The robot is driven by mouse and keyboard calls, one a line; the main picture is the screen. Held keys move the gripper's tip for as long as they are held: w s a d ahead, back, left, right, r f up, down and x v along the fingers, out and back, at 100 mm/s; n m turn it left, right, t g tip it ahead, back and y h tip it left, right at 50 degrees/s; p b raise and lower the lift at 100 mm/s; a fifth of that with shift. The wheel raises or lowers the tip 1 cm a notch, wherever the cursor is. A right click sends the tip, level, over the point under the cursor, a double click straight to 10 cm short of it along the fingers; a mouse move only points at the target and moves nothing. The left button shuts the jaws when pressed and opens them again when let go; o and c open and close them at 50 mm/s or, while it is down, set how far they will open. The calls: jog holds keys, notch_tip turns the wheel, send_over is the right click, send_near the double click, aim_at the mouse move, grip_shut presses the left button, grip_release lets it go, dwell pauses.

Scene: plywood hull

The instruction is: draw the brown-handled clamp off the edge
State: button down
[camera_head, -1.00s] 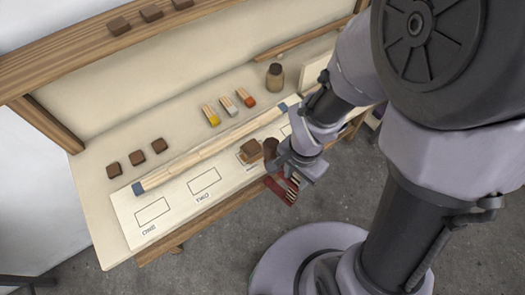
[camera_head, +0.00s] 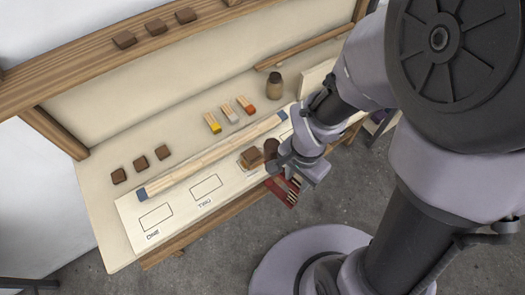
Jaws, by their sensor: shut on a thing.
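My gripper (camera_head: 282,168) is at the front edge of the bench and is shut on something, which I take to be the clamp. A dark brown rounded piece (camera_head: 271,149), likely the clamp's brown handle, stands up at the gripper's left side. The clamp's jaws and its contact with the edge are hidden by my gripper and wrist. A brown block (camera_head: 251,157) lies just left of the handle on the white sheet (camera_head: 180,205). A red piece with pale stripes (camera_head: 283,191) shows below the gripper, beyond the bench edge; I cannot tell what it belongs to.
A long pale wooden strip (camera_head: 212,157) with blue ends lies behind the block. Grey floor (camera_head: 215,240) in front of the bench looks open.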

notch_tip(320, 180, up, 13)
jog(key=p, duration=0.9)
jog(key=shift+p, duration=0.3)
jog(key=shift+w, duration=0.15)
